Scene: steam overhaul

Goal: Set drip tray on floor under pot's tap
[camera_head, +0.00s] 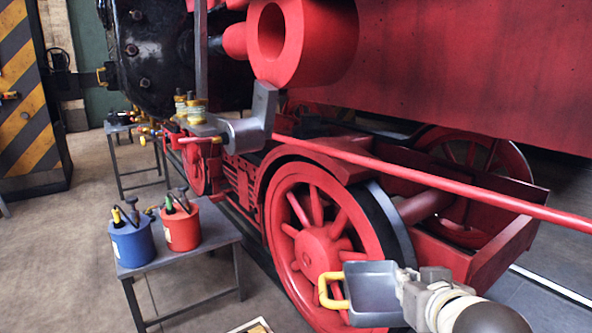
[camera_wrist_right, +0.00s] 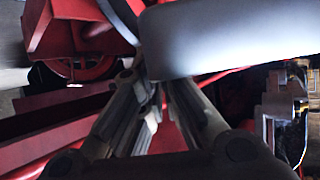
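The drip tray (camera_head: 372,284) is a shallow grey pan with a yellow handle on its left side. It is in the air in front of the large red wheel. My right gripper (camera_head: 408,292) is shut on its right edge. In the right wrist view, the tray (camera_wrist_right: 235,40) is a pale grey shape at the fingertips (camera_wrist_right: 150,82) and hides part of the scene. A blue pot (camera_head: 132,240) and a red pot (camera_head: 181,226) stand on a low grey bench. I cannot tell which pot has the tap. My left gripper is not in view.
The grey bench (camera_head: 226,242) stands beside the red locomotive wheel (camera_head: 318,245). A long red rod (camera_head: 430,180) runs across above my right arm. Another small bench (camera_head: 138,177) stands farther back. The brown floor (camera_head: 45,270) is open at the left. A pale-edged object (camera_head: 252,326) shows at the bottom edge.

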